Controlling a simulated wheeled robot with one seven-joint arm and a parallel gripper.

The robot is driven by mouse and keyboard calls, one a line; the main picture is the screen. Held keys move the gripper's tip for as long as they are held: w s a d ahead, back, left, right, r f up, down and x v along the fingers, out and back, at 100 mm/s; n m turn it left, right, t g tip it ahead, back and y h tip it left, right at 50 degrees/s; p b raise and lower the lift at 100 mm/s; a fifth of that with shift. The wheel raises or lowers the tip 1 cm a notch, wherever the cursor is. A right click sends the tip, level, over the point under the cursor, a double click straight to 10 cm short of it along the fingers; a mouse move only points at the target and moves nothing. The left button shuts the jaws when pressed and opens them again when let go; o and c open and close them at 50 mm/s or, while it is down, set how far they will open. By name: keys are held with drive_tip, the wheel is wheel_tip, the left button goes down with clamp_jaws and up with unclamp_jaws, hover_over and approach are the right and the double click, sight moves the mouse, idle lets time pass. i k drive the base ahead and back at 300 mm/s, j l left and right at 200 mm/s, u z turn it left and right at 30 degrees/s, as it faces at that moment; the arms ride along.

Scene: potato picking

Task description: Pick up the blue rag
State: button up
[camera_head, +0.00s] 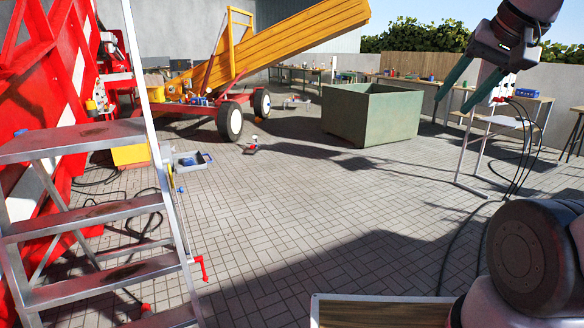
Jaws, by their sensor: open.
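No blue rag can be made out for sure. A small blue item (187,161) lies in a grey tray (181,169) on the paving, left of centre; it is too small to tell what it is. My gripper (452,106) is at the upper right, with its two teal fingers apart and pointing down and left. Nothing shows between the fingers. It is raised and far to the right of the blue item.
Metal steps (78,222) stand in the left foreground beside a red machine (40,90). A yellow conveyor on wheels (285,42) and a green crate (390,120) stand farther back. Cluttered workbenches (530,97) line the back wall. The middle paving (300,200) is clear.

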sight(188, 161)
drive_tip(key=i+u, duration=0.15)
drive_tip(key=i, duration=0.4)
drive_tip(key=i+l+u, duration=0.2)
drive_tip(key=i, duration=0.35)
drive_tip(key=i+l+u, duration=0.15)
drive_tip(key=i, duration=0.4)
drive_tip(key=i+l+u, duration=0.2)
drive_tip(key=i, duration=0.3)
drive_tip(key=i+j+u, duration=0.1)
drive_tip(key=i+u, duration=0.6)
drive_tip(key=i, duration=0.15)
drive_tip(key=i+l+u, duration=0.15)
drive_tip(key=i+u, duration=0.2)
